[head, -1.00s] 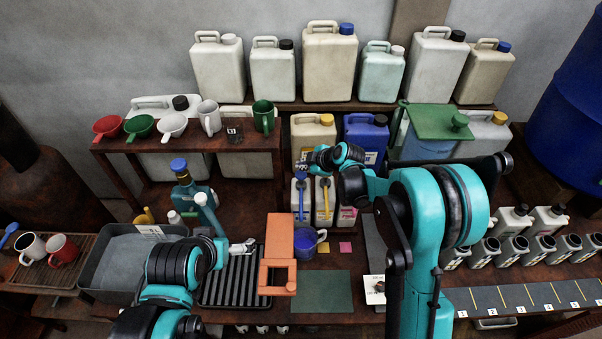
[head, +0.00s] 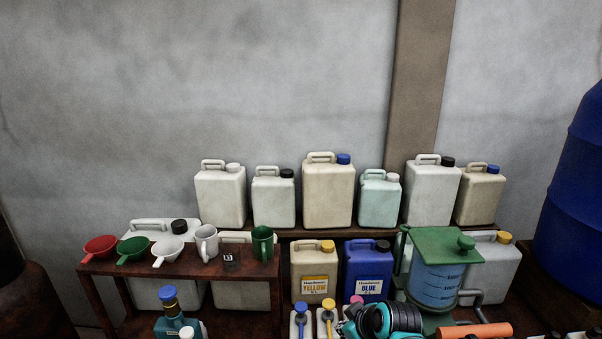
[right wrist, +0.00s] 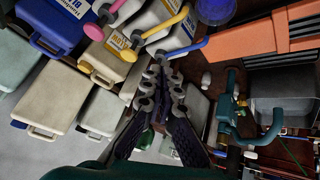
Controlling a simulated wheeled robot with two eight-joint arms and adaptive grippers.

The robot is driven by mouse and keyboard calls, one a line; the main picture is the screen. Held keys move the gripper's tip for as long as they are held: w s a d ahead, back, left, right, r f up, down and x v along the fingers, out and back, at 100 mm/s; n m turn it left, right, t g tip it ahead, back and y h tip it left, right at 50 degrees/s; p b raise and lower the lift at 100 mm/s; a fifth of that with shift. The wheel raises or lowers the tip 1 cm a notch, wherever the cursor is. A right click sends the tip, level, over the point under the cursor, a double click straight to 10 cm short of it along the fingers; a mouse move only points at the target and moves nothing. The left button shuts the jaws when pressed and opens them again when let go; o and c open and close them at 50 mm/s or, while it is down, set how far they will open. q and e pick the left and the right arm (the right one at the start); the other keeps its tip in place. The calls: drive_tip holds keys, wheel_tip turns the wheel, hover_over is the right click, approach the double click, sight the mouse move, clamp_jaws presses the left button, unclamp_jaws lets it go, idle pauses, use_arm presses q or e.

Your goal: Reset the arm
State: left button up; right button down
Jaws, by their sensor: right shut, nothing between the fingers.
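My right gripper (right wrist: 163,66) is shut and empty in the right wrist view, its two dark linked fingers meeting at the tips. It hangs in front of the containers, with white, cream and blue ones to its left and top. In the head view, only a teal and black ringed part of my right arm shows at the bottom edge, in front of the green-lidded vat (head: 437,285). The right fingertips cannot be made out there. My left gripper does not show in the head view.
Several jugs stand on the back shelf, with a yellow-labelled jug (head: 314,277) and a blue jug (head: 366,272) below. Funnels and mugs, including a green mug (head: 263,243), stand on the left shelf. A blue drum (head: 572,185) is at the right. An orange bar (head: 478,331) lies at the bottom.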

drive_tip(key=s+d+f+m+h+b, duration=0.1)
drive_tip(key=s+d+f+m+b, duration=0.1)
drive_tip(key=s, duration=0.6)
drive_tip(key=s+d+f+m+h+b, duration=0.1)
drive_tip(key=s+d+f+m, duration=0.3)
drive_tip(key=s, duration=0.5)
drive_tip(key=shift+s+d+m+h+b, duration=0.15)
drive_tip(key=shift+d+m+h+b, duration=0.3)
drive_tip(key=shift+d+m, duration=0.6)
